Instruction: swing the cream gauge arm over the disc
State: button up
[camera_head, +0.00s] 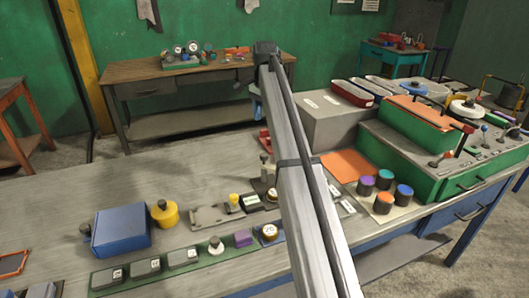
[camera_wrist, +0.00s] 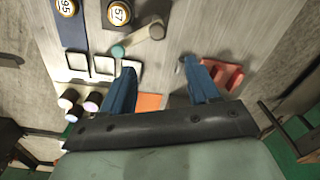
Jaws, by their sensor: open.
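In the wrist view, a short beige-cream arm (camera_wrist: 140,37) runs from a round post at its right end to a teal knob (camera_wrist: 118,51) at its left end. It appears to be the gauge arm. A round disc marked 57 (camera_wrist: 118,13) sits on a dark block above and left of it; the arm lies beside this disc, not over it. I cannot tell for sure that this is the task's disc. My gripper (camera_wrist: 156,66) has its blue fingers wide apart and empty, below the beige arm in the picture. In the head view my own arm hides much of this area.
A red holder (camera_wrist: 224,75) lies close to my right finger. White-framed plates (camera_wrist: 103,66) lie by the left finger. In the head view, a blue box (camera_head: 121,228), yellow canister (camera_head: 165,213) and several coloured-top jars (camera_head: 384,203) stand on the bench. Its back left is clear.

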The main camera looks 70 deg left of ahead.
aim_at(265, 154)
notch_tip(265, 154, down, 14)
jog(key=shift+s+d+r, duration=0.1)
jog(key=shift+d, duration=0.05)
dwell(0.6)
grip_shut()
dwell(0.5)
